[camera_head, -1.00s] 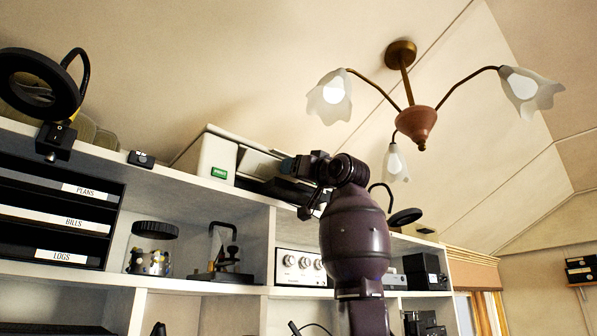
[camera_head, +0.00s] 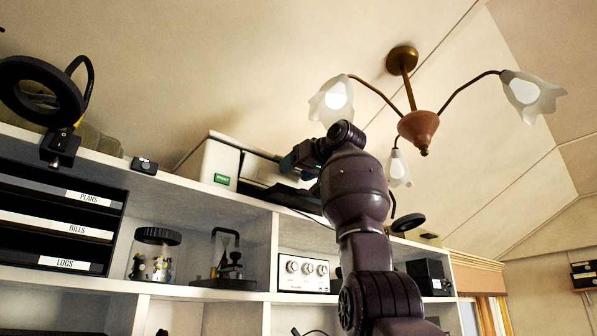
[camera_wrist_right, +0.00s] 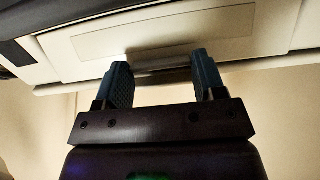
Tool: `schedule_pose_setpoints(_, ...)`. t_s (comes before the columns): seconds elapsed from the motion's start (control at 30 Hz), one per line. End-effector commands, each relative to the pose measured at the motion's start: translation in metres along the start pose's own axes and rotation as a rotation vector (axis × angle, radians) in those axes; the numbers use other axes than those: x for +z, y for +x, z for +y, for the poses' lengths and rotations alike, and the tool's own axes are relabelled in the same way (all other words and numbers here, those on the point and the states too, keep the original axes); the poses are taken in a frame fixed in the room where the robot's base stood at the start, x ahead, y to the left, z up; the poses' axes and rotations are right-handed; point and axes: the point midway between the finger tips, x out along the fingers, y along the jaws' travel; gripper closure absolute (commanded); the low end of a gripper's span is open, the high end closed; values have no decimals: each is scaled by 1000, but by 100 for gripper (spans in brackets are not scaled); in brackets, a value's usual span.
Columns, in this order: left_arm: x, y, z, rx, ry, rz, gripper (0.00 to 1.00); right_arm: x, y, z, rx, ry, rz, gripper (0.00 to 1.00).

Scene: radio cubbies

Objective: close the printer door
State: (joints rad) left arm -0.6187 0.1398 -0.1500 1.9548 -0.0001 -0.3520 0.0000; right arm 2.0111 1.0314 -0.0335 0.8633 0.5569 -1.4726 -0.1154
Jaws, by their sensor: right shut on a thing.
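The printer (camera_head: 214,165), cream-white with a green label, sits on top of the shelf unit in the head view. Its pale front panel, the printer door (camera_head: 262,169), shows right of the label, partly hidden by my right gripper (camera_head: 291,164). In the right wrist view the pale door (camera_wrist_right: 165,35) fills the top, and the blue-grey fingers of my right gripper (camera_wrist_right: 163,80) reach its lower edge. The fingers stand apart, one on each side of a part of that edge, shut on it. My left gripper is not in view.
A black ring magnifier lamp (camera_head: 40,90) and a small black box (camera_head: 144,165) stand left on the shelf top. A three-armed ceiling lamp (camera_head: 418,128) hangs near and above my right arm. A dark round lamp head (camera_head: 408,222) is right of the arm.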

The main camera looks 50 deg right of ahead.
Motion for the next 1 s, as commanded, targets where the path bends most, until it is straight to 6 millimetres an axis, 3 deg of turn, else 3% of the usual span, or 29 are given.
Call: schedule_pose_setpoints(1.0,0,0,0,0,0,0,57,-8,8,0,0,-1,-178,60)
